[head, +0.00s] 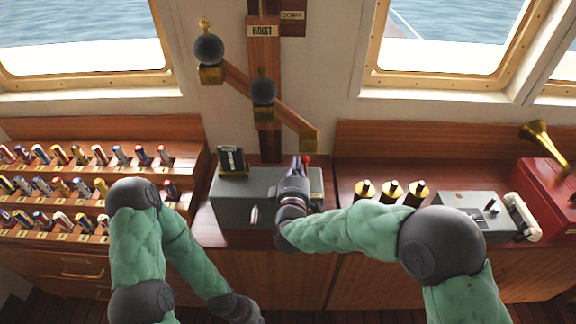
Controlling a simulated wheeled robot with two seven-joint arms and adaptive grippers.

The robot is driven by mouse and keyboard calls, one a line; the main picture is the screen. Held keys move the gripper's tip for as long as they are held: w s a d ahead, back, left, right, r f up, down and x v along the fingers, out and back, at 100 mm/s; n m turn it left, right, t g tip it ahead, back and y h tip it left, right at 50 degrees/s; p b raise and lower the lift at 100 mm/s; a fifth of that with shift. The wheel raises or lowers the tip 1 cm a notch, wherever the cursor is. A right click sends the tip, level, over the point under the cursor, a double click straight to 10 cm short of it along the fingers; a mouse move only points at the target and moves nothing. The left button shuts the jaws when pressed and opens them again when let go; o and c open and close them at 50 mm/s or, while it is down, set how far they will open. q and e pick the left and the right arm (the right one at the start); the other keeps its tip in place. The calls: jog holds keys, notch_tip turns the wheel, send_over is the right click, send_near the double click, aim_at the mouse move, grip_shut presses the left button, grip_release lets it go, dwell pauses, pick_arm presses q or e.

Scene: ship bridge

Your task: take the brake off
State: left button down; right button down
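A grey box (240,205) stands on the wooden counter, with a small pale lever (254,216) on its front face. A red knob (306,160) shows at the box's top right, just beyond my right gripper (298,170). My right gripper is over the right part of the box, its fingers close to the red knob. I cannot tell whether they touch or grip it, because the wrist hides most of this spot. My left arm hangs low, its wrist (240,308) at the bottom edge; its gripper is out of the picture.
A dark labelled block (232,162) sits on the box's left. Above are a HOIST sign (263,31) and a slanted wooden bar (245,85) with dark balls. Racks of coloured cylinders (60,185) stand left.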

jog(key=shift+d+r+m, duration=0.2)
jog(key=shift+d+m, duration=1.9)
jog(key=shift+d, duration=0.55)
